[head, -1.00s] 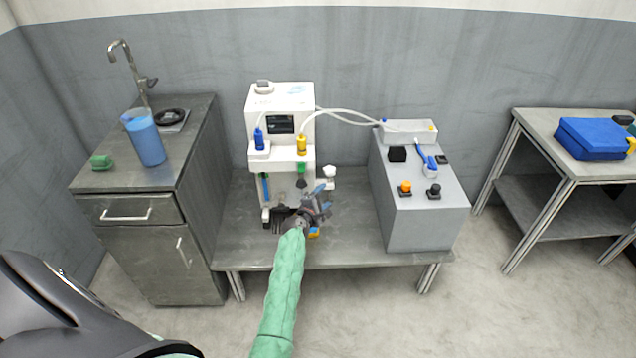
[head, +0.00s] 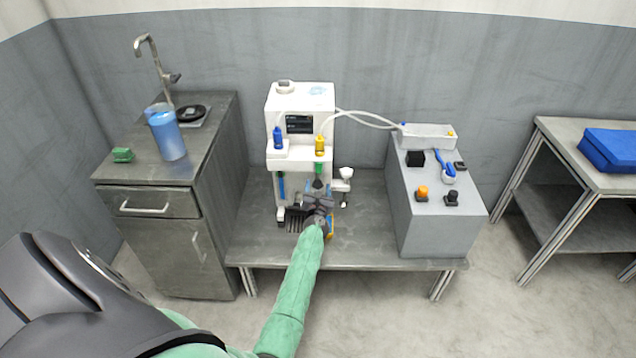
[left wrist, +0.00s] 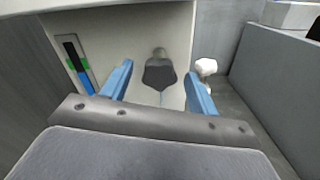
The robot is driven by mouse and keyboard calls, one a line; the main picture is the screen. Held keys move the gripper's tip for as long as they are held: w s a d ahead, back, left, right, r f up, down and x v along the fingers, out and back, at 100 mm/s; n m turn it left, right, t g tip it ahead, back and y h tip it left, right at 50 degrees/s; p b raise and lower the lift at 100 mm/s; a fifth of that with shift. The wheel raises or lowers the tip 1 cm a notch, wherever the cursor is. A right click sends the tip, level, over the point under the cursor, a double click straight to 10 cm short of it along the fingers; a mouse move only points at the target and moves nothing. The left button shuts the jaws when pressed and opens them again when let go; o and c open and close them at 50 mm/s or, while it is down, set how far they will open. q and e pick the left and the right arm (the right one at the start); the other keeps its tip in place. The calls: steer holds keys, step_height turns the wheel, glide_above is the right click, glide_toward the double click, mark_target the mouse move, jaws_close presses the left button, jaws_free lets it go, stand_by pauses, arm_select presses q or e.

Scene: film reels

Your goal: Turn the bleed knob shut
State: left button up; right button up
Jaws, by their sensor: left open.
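The white machine (head: 300,103) stands on a low metal bench, with a level gauge (left wrist: 77,65) on the left of its lower front. A dark knob (left wrist: 159,75), apparently the bleed knob, sticks out of that front on a short stem; it also shows in the head view (head: 317,183). My left gripper (head: 318,194) is in front of the machine's lower front. In the left wrist view its blue fingers (left wrist: 161,88) are open, one on each side of the dark knob, with gaps between. No contact shows. My right gripper is not in view.
A white knob-like part (left wrist: 206,67) sits just right of the right finger. A grey box (head: 440,226) with buttons and a blue-handled tool stands to the right on the bench (head: 255,232). White hoses (head: 365,118) join it to the machine. A sink cabinet (head: 150,232) stands left.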

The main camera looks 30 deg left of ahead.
mark_target(318, 185)
arm_select(q)
steer(key=shift+x, duration=1.65)
steer(key=c, duration=1)
